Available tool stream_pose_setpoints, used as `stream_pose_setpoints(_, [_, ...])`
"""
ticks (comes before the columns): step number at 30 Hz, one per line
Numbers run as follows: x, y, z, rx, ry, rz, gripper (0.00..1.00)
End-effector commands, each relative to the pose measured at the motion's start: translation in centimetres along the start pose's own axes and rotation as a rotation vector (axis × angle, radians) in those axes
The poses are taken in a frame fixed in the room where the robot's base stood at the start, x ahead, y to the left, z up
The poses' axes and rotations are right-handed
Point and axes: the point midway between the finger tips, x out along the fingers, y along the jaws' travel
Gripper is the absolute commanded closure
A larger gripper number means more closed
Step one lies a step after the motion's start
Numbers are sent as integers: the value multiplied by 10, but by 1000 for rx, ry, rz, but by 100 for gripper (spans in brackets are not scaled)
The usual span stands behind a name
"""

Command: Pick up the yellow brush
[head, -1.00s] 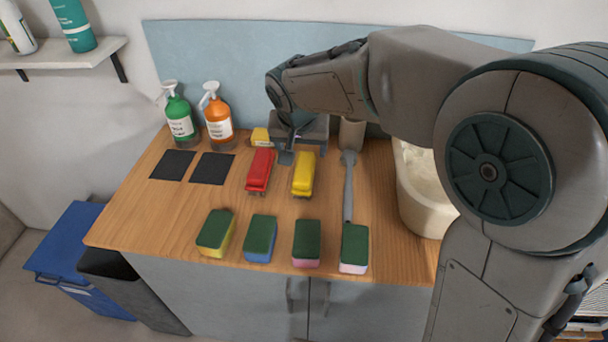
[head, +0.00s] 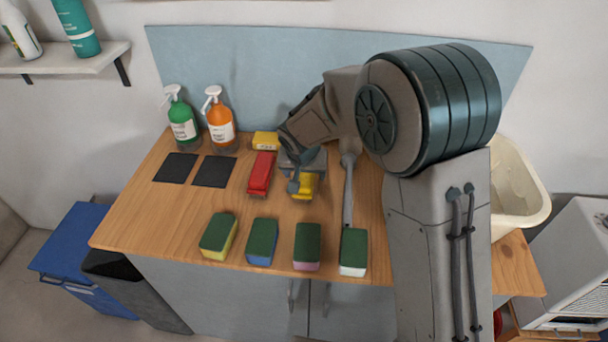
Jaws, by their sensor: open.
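The yellow brush (head: 306,190) lies on the wooden counter, right of the red brush (head: 260,176). My gripper (head: 300,182) is over the yellow brush and hides its far part. Its jaws are open. From this view I cannot tell whether the fingers are around the brush or still above it.
Several sponges with green tops (head: 262,242) stand in a row along the front edge. A long grey-handled tool (head: 348,195) lies close on the right. Green (head: 183,130) and orange (head: 220,130) pump bottles, a yellow block (head: 265,141) and two black pads (head: 213,172) are to the left.

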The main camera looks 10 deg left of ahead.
Motion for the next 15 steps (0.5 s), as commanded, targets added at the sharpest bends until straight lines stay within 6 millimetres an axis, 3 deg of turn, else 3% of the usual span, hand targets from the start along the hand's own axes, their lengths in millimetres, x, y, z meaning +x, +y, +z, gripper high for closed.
stream_pose_setpoints(11, [11, 0, 0, 1, 1, 0, 27])
stream_pose_setpoints(15, [11, 0, 0, 1, 1, -1, 63])
